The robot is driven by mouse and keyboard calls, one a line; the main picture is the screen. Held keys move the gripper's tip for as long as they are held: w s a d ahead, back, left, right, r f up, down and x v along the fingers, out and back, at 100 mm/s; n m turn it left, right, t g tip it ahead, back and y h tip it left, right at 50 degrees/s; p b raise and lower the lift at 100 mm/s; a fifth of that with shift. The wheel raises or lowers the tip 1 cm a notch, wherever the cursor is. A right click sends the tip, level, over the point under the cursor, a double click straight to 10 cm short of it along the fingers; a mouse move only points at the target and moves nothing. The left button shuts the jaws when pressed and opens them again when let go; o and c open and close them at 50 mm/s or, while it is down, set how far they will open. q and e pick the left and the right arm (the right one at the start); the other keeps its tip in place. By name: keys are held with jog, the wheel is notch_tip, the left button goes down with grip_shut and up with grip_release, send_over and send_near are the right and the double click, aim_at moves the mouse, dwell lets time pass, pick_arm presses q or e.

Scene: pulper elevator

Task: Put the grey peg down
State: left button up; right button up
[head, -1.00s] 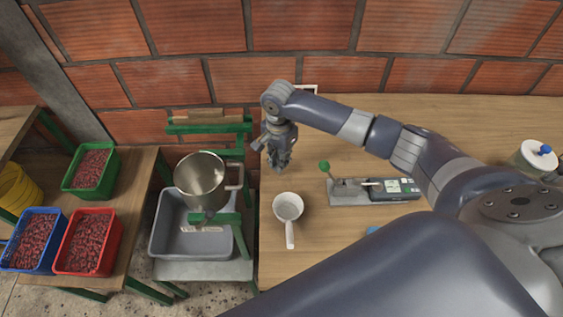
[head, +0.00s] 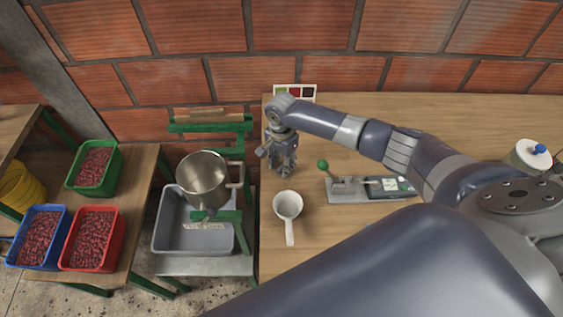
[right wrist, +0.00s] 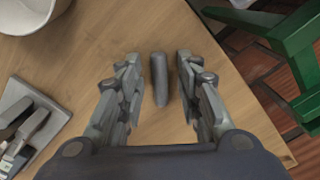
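The grey peg (right wrist: 159,80) shows in the right wrist view between the two fingers of my right gripper (right wrist: 157,62). Wood shows between the peg and each finger, so the fingers stand apart from it. The gripper is open. In the head view my right gripper (head: 280,164) points down over the left end of the wooden table (head: 340,237), behind the white mug. I cannot make out the peg in the head view. My left gripper is not in view.
The white handled mug (head: 288,205) stands in front of the gripper. A device with a green-knobbed lever (head: 345,190) is to its right. A green stand with a metal pot (head: 202,178) and grey tub (head: 165,235) is left, beyond the table edge.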

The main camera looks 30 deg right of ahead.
aim_at(281, 165)
jog(key=shift+f+b, duration=0.15)
jog(key=shift+b, duration=0.3)
jog(key=r, duration=0.1)
jog(key=r+b, duration=0.1)
jog(key=r, duration=0.1)
jog(key=r+b, duration=0.1)
jog(key=r, duration=0.1)
jog(key=shift+w+d+r, duration=0.15)
jog(key=shift+w+r, duration=0.1)
jog(key=shift+w, duration=0.05)
notch_tip(281, 165, up, 6)
jog(key=shift+s+f, duration=0.1)
jog(key=shift+f, duration=0.1)
